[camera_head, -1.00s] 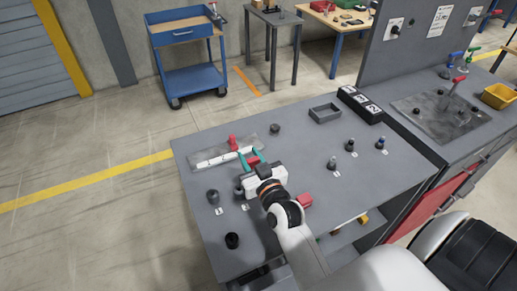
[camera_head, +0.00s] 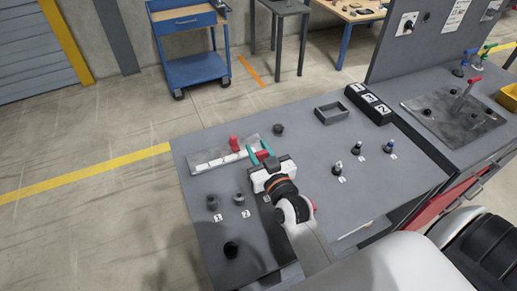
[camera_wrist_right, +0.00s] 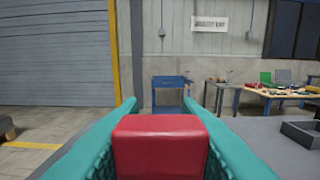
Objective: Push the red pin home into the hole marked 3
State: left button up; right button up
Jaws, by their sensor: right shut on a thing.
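My right gripper (camera_head: 259,153) is over the table at the right end of the grey plate (camera_head: 201,164) in the head view. Its two teal fingers are shut on a red block (camera_wrist_right: 160,148), which fills the gap between them in the wrist view. The block's lower part is hidden, so I cannot tell whether it is the red pin's head. Another red piece (camera_head: 234,143) stands upright on the plate, left of the fingers and apart from them. The plate has a pale strip with dark marks too small to read. My left gripper is out of view.
Dark round parts (camera_head: 212,202) stand by small number labels at the table's left front. Pegs (camera_head: 338,168) stand at the right. A grey open tray (camera_head: 331,113) and a black numbered block (camera_head: 369,103) lie at the back.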

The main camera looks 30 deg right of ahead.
jog(key=shift+s+f+b, duration=0.1)
jog(key=shift+f+b, duration=0.4)
jog(key=shift+f, duration=0.4)
jog(key=shift+f+b, duration=1.25)
jog(key=shift+f, duration=0.65)
jog(key=shift+p, duration=0.3)
jog(key=shift+f+p, duration=0.4)
jog(key=shift+f, duration=1.1)
dwell(3.4)
